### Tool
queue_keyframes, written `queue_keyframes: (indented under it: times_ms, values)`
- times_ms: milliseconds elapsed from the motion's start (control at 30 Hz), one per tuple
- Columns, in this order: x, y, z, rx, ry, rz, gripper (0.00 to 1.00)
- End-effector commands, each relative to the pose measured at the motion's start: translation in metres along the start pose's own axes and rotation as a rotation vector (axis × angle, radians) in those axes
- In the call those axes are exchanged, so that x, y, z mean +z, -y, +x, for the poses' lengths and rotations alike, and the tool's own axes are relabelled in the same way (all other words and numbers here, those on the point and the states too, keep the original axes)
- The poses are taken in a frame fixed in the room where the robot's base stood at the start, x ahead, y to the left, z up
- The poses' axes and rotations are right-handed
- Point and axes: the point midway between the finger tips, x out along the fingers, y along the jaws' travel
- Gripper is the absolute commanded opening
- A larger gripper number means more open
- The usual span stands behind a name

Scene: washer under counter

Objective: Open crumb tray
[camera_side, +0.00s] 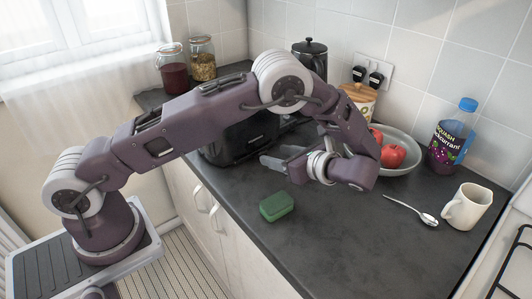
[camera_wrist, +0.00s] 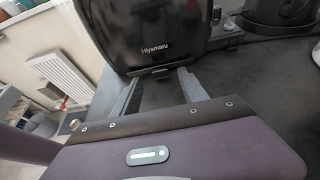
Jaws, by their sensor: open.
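The black toaster (camera_side: 238,142) stands on the counter, largely behind my arm in the side view. In the wrist view the toaster (camera_wrist: 155,30) fills the top middle, its front lettering facing the camera. A dark strip at its lower edge (camera_wrist: 155,71) looks like the crumb tray, but I cannot tell its outline clearly. My gripper (camera_side: 276,157) is low over the counter in front of the toaster. In the wrist view my gripper (camera_wrist: 158,80) is open, with its two grey fingers apart and pointing at the toaster's lower edge. Nothing is between them; contact with the tray is unclear.
A green sponge (camera_side: 277,206) lies in front of my gripper. A bowl (camera_side: 405,163) of red fruit, a bottle (camera_side: 450,137), a spoon (camera_side: 413,212) and a mug (camera_side: 467,206) are to the right. A dark coffee press (camera_side: 311,58) stands behind. The front counter is mostly clear.

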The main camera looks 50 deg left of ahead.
Motion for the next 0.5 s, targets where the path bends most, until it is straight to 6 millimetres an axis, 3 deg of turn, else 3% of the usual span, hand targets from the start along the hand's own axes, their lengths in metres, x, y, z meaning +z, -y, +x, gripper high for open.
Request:
queue_keyframes:
  times_ms: [200, 500]
  values:
    - [0.001, -0.001, 0.041, 0.005, -0.001, -0.002, 0.51]
    - [0.0, -0.001, 0.053, 0.003, -0.004, -0.004, 0.51]
